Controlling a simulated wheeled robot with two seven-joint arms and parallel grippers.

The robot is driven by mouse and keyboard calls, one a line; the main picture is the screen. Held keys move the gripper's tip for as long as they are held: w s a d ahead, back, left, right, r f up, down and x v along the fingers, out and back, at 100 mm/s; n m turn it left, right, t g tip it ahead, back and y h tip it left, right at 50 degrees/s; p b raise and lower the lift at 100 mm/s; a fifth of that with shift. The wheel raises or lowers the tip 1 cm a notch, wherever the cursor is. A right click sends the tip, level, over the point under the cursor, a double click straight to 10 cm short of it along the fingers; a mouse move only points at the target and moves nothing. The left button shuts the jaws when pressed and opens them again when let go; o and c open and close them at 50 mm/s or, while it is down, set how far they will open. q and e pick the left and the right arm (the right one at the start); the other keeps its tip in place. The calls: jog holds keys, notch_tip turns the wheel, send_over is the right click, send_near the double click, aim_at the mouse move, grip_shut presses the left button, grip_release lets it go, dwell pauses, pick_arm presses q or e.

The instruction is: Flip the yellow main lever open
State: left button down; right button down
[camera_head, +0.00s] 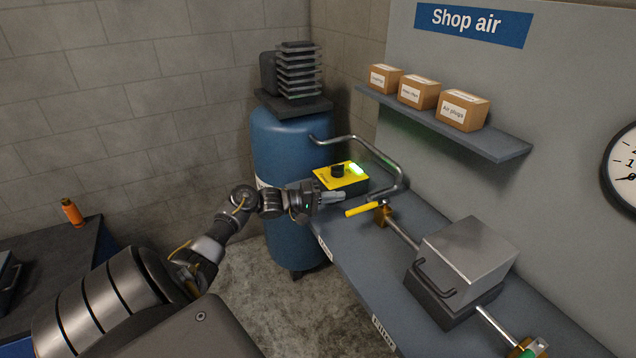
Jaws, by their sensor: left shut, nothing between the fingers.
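The yellow main lever (361,209) sits on a brass valve (384,214) at the left end of a pipe along the bench. The lever sticks out to the left of the valve, across the line of the pipe. My left gripper (340,197) is shut and empty, just above and left of the lever's free end. I cannot tell whether it touches the lever. My right gripper is not in view.
A yellow box (341,177) with a black knob and lit green lamp stands behind my left gripper. A curved grey pipe (385,158) arches beside it. A grey metal box (468,258) sits farther along the bench. A blue tank (285,145) stands behind.

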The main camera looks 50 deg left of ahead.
aim_at(367, 207)
pick_arm(q)
jog(key=d, duration=0.1)
jog(key=d+p, duration=0.1)
jog(key=s+d, duration=0.1)
jog(key=shift+s+d+f+p, duration=0.1)
jog(key=shift+d+f+p, duration=0.25)
jog(key=shift+d+f, duration=0.05)
